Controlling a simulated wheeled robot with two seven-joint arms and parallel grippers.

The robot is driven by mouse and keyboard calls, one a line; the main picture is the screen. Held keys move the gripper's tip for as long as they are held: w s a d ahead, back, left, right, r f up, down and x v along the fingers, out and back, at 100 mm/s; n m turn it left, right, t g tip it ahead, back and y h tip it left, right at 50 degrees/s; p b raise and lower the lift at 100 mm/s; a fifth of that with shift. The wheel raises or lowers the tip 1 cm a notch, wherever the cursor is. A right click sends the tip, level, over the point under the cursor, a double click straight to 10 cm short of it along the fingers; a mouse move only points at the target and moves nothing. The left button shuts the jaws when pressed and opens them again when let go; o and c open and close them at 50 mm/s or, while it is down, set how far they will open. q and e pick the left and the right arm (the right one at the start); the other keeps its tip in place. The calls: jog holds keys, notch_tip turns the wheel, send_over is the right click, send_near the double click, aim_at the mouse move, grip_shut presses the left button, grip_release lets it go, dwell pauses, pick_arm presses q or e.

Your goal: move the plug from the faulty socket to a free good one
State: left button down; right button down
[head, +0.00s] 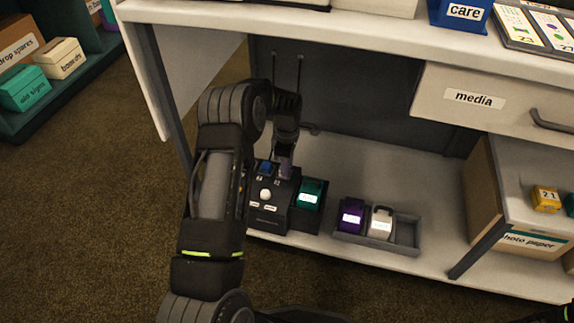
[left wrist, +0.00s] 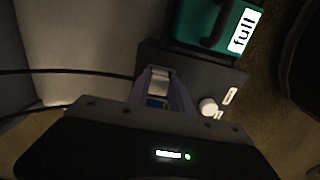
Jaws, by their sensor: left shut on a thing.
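My left gripper (head: 284,170) points down at the dark box (head: 268,222) on the lower shelf. Its fingers are shut on a small pale grey piece (left wrist: 159,78), which looks like the plug. The fingers mostly hide it in the head view. I cannot tell whether it is seated in the box or just above it. A blue square part (head: 264,167) sits on the box, left of the fingers. A white round knob (head: 265,194) is in front of them; it also shows in the left wrist view (left wrist: 208,106).
A teal block (head: 310,194) labelled "full" stands at the box's right end. A grey tray (head: 404,236) holds a purple block (head: 351,215) and a white block (head: 381,222). The tabletop overhangs the shelf; a "media" drawer (head: 480,100) is at right.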

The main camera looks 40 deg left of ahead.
pick_arm(q)
jog(key=c, duration=1.1)
grip_release()
jog(key=shift+o, duration=0.2)
notch_tip(320, 180, up, 8)
jog(key=p, duration=0.3)
jog(key=shift+f, duration=0.1)
